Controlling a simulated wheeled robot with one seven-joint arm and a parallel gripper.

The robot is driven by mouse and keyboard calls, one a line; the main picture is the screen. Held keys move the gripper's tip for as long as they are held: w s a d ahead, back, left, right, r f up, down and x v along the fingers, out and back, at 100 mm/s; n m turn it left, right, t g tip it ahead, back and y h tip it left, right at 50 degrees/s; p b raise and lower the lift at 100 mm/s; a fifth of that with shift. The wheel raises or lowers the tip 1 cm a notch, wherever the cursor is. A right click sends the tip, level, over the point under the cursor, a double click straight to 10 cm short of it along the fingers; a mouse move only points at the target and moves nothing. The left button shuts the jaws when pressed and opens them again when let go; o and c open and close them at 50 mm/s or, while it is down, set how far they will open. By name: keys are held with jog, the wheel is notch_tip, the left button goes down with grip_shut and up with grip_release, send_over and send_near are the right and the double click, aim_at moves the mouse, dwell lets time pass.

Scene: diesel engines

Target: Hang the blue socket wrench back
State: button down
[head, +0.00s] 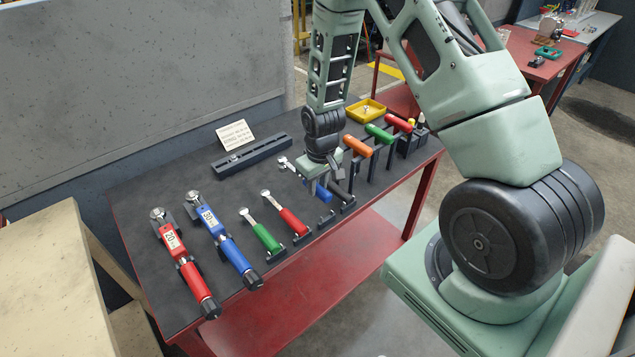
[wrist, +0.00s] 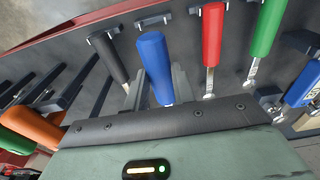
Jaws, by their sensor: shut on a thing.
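The blue socket wrench shows its blue handle (head: 324,193) below my gripper (head: 321,182) in the head view. In the wrist view the blue handle (wrist: 153,62) stands between the two fingers of my gripper (wrist: 155,88), which is shut on it. A dark holder bracket (wrist: 153,20) shows just beyond the handle's end. I cannot tell whether the wrench touches the holders or the table.
A black-handled tool (wrist: 108,55) and a red-handled wrench (wrist: 212,35) flank the blue one closely. A green wrench (head: 266,236) and red and blue torque wrenches lie left. Orange (head: 357,146), green and red T-handles stand right. A black rail (head: 251,155) lies behind.

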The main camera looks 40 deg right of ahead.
jog(key=shift+f+b, duration=1.7)
jog(key=shift+f, duration=0.85)
jog(key=shift+f+b, duration=0.7)
jog(key=shift+f, duration=0.15)
jog(key=c, duration=0.8)
grip_release()
jog(key=shift+o, duration=0.2)
jog(key=shift+r, duration=0.15)
jog(key=shift+s+r+p, duration=0.2)
jog(key=shift+r+p, duration=0.95)
jog(key=shift+r, duration=0.3)
jog(key=shift+r, duration=0.2)
